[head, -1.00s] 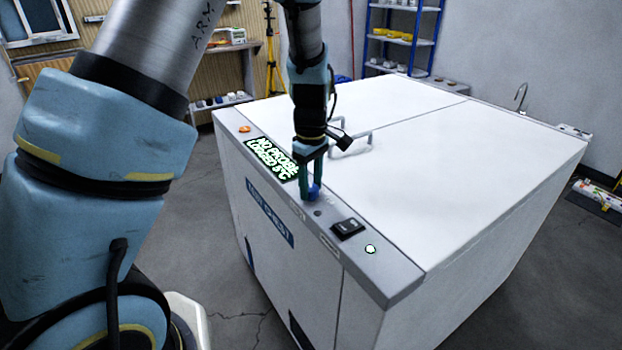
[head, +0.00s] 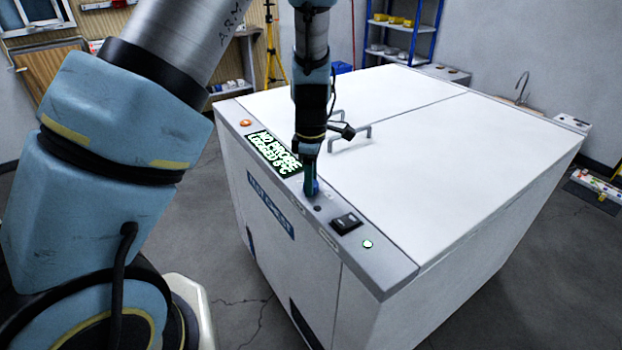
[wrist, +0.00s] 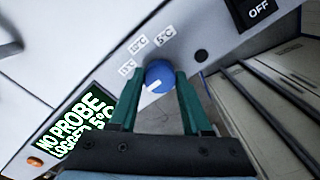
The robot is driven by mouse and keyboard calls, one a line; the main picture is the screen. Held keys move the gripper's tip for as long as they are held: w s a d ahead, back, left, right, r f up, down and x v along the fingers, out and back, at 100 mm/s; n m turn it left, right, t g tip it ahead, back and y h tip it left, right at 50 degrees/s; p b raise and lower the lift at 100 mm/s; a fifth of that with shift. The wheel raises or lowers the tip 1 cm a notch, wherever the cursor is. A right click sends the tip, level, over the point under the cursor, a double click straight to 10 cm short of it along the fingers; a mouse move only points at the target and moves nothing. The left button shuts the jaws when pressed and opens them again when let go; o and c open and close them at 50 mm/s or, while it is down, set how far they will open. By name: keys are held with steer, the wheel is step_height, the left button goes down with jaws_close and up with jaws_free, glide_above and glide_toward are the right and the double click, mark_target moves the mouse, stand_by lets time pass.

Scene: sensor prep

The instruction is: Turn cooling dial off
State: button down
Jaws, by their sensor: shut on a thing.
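The blue cooling dial (wrist: 158,76) sits on the grey control strip of a white chest unit. It also shows in the head view (head: 315,187), mostly hidden by the fingers. My gripper (wrist: 158,84) is shut on the dial, with one green finger on each side; the head view shows my gripper (head: 311,182) pointing down at it. A white mark shows on the dial's near side in the wrist view. Temperature labels (wrist: 147,50), including 15°C and 5°C, lie beyond it. A display (wrist: 75,128) reads NO PROBE, LOGGED 5°C.
A black switch (head: 346,223) sits right of the dial; an OFF label (wrist: 258,9) shows there in the wrist view. A pale green light (head: 367,244) and an orange button (head: 246,123) are on the strip. Lid handles (head: 350,138) rise behind my gripper.

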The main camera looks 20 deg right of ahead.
steer(key=shift+c, duration=1.8)
jaws_free()
steer(key=shift+r, duration=0.1)
step_height(320, 180, up, 11)
steer(key=b, duration=0.2)
steer(key=shift+f, duration=0.2)
